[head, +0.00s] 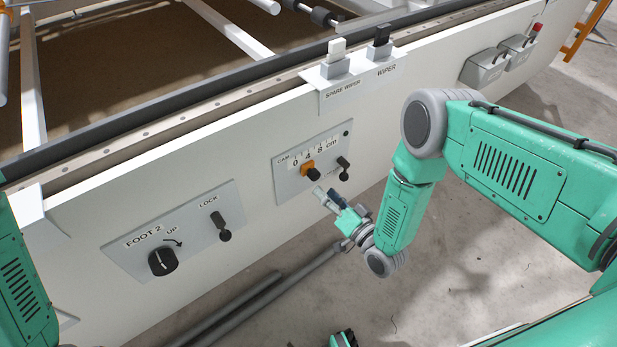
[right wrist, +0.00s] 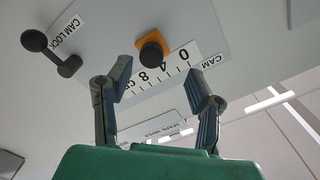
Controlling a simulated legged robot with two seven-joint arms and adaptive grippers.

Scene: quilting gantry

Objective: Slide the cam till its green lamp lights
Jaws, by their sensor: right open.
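The cam is an orange slider with a black knob (head: 310,172) on a grey plate, beside a 0-4-8 cm scale; its pointer is near 4. In the right wrist view the cam (right wrist: 152,48) is beyond my open fingers. The lamp (head: 347,133) at the plate's upper right is dark. The black cam lock lever (head: 343,168) is right of the cam; it also shows in the wrist view (right wrist: 52,54). My right gripper (head: 325,195) is open, empty and apart from the knob, just below it. My left gripper is not clearly visible.
Left of the cam plate is a FOOT 2 plate with a black knob (head: 162,262) and a lock lever (head: 222,228). Above is a bracket with a white spare wiper (head: 336,52) and a black wiper (head: 380,42). Grey bars (head: 270,292) lie below the panel.

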